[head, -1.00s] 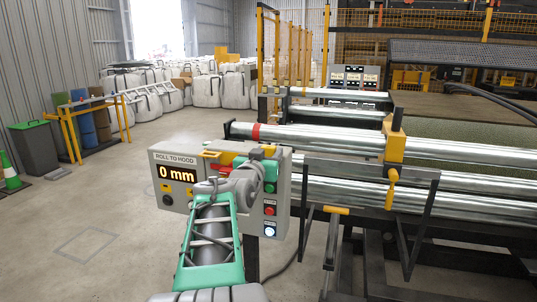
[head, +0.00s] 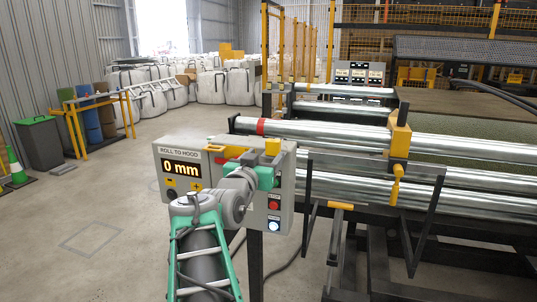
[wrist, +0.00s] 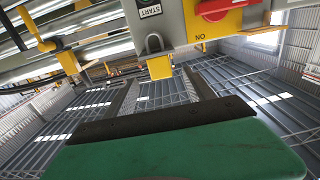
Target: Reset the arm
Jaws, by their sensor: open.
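My arm reaches up from the bottom of the head view. My gripper (head: 250,162), with green parts, is in front of the control box (head: 284,210) and hides part of its face. In the wrist view a green part of my gripper with a dark edge (wrist: 165,122) fills the bottom. The box carries a display (head: 181,170) reading 0 mm. A yellow part (head: 273,147) shows at its upper right. The wrist view shows a red knob (wrist: 217,9) and a START label.
Shiny metal rollers (head: 330,135) and a dark frame with a yellow handle (head: 340,206) stand close on the right. A grey bin (head: 40,145), a green cone (head: 16,165) and white bulk bags (head: 210,87) stand left and behind.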

